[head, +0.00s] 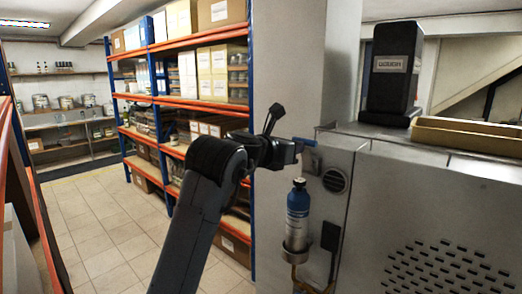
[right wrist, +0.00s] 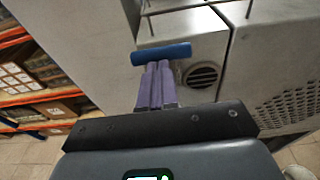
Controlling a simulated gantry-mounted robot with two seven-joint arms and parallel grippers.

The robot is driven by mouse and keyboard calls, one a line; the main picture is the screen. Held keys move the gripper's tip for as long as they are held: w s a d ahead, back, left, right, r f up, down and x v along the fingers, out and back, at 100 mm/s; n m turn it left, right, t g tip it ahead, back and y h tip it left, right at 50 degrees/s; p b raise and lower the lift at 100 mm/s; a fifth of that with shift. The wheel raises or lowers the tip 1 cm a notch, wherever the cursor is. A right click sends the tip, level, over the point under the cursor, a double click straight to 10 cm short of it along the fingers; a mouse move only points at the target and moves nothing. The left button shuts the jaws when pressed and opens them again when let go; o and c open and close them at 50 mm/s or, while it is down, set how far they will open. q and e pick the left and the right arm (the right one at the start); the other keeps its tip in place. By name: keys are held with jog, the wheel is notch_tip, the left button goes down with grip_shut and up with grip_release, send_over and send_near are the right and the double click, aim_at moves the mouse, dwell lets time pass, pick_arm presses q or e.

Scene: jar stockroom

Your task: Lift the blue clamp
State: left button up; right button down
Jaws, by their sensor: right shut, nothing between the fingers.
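The blue clamp (head: 309,142) is a small blue bar at the upper left corner of the grey metal cabinet. In the right wrist view the clamp (right wrist: 160,54) lies crosswise, just beyond my fingertips. My right gripper (head: 296,146) reaches it from the left in the head view. Its two purple fingers are together in the right wrist view (right wrist: 157,70), with nothing between them. I cannot tell whether the fingertips touch the clamp. The gripper hides part of the clamp in the head view. My left gripper is not in view.
A blue bottle (head: 298,212) stands in a ring holder below the clamp. A round vent (head: 334,180) is on the cabinet (head: 390,215). A black box (head: 393,68) and a tan tray (head: 465,136) sit on top. Loaded shelving (head: 183,102) stands behind my arm; tiled floor is clear at left.

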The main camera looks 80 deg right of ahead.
jog(key=shift+s+d+r+t+y+p, duration=0.2)
jog(key=shift+s+d+r+y+p, duration=0.2)
jog(key=shift+d+r, duration=0.15)
jog(key=shift+s+d+r+t+y+p, duration=0.2)
jog(key=shift+s+d+r+y+p, duration=0.15)
jog(key=shift+d, duration=0.3)
jog(key=shift+w+r, duration=0.1)
